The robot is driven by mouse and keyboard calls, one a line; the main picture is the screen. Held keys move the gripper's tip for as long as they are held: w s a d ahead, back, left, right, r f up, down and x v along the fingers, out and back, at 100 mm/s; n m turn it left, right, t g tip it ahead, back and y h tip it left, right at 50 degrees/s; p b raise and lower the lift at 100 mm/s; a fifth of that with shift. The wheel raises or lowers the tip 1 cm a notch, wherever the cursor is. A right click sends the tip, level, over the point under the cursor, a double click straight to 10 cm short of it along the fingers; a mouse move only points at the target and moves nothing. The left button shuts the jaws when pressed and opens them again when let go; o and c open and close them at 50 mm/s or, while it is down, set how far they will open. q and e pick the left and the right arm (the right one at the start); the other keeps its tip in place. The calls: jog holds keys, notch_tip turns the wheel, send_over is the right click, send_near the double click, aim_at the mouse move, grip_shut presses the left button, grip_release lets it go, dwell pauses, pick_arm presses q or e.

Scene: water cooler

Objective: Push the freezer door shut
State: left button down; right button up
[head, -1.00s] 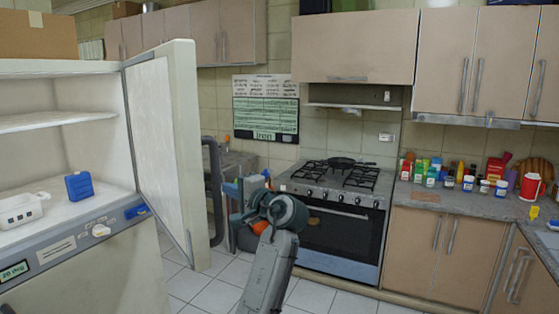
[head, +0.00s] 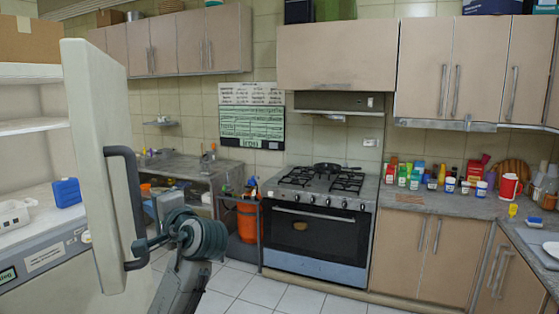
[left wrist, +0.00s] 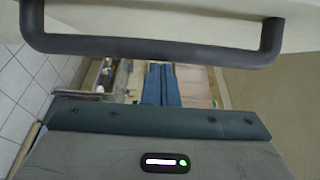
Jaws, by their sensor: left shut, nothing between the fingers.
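The white freezer door (head: 88,130) stands open and is seen nearly edge-on in the head view, with its dark handle (head: 132,200) on the right side. The freezer (head: 45,235) is open behind it at the left, its shelves partly hidden by the door. My left gripper (head: 142,246) is shut and empty, at the lower end of the handle; I cannot tell if it touches the handle or the door. In the left wrist view the handle (left wrist: 150,48) crosses the top and the closed blue fingers (left wrist: 161,85) show below it. My right gripper is not in view.
A blue box (head: 67,192) and a white item (head: 14,213) sit inside the freezer. Some tiled floor (head: 240,285) is free in front of the stove.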

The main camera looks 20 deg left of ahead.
aim_at(112, 214)
pick_arm(q)
jog(key=shift+s+a+b, duration=0.35)
jog(key=shift+s+a, duration=0.4)
jog(key=shift+s, duration=0.3)
jog(key=shift+s+a+b, duration=0.35)
jog(key=shift+s+a, duration=0.45)
jog(key=shift+s, duration=0.3)
jog(key=shift+s+a+b, duration=0.35)
jog(key=shift+s+a, duration=0.4)
jog(key=shift+s, duration=0.3)
